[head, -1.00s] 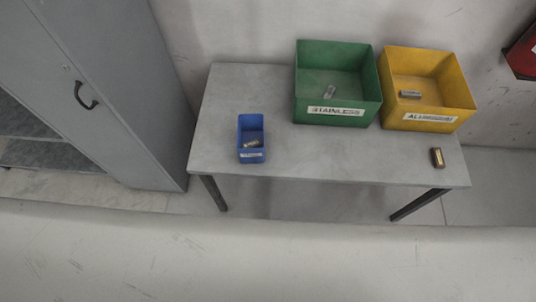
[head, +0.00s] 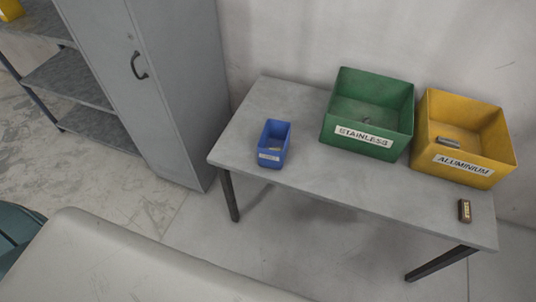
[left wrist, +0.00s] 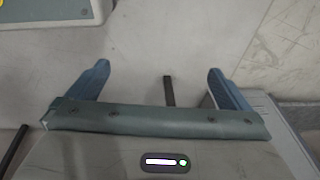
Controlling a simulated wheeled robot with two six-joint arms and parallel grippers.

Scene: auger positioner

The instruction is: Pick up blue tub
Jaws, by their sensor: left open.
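The blue tub (head: 270,157) stands upright on the left part of the grey table (head: 290,110), with a white label on its front. The tub does not show in the left wrist view. Neither gripper shows in the head view, and my right gripper is not seen.
A green STAINLESS bin (head: 357,139) and a yellow ALUMINIUM bin (head: 460,167) stand to the right on the table, each holding a metal piece. A small brass-coloured block (head: 464,211) lies near the right edge. A grey cabinet (head: 165,90) stands left of the table.

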